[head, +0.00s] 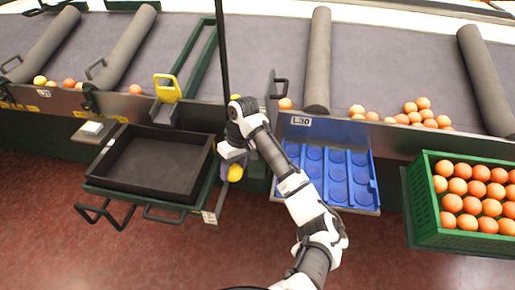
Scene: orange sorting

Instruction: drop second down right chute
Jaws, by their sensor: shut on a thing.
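My gripper (232,164) hangs at the middle of the head view, between the black tray and the blue tray, in front of the bench edge. It is shut on a yellow-orange fruit (235,173), which shows just below the white gripper body; the fingers are mostly hidden. A blue sloped tray with round hollows (372,190), under a plate reading L30, lies right of the gripper and looks empty where it shows. My forearm covers part of it. I cannot tell for certain which opening is the right chute.
An empty black tray (150,165) stands left. A green crate (430,238) full of oranges stands right. Loose oranges (425,112) lie along the grey bench's front edge, between dark rollers (317,60). A dark post (222,50) rises behind my gripper. Red floor in front is clear.

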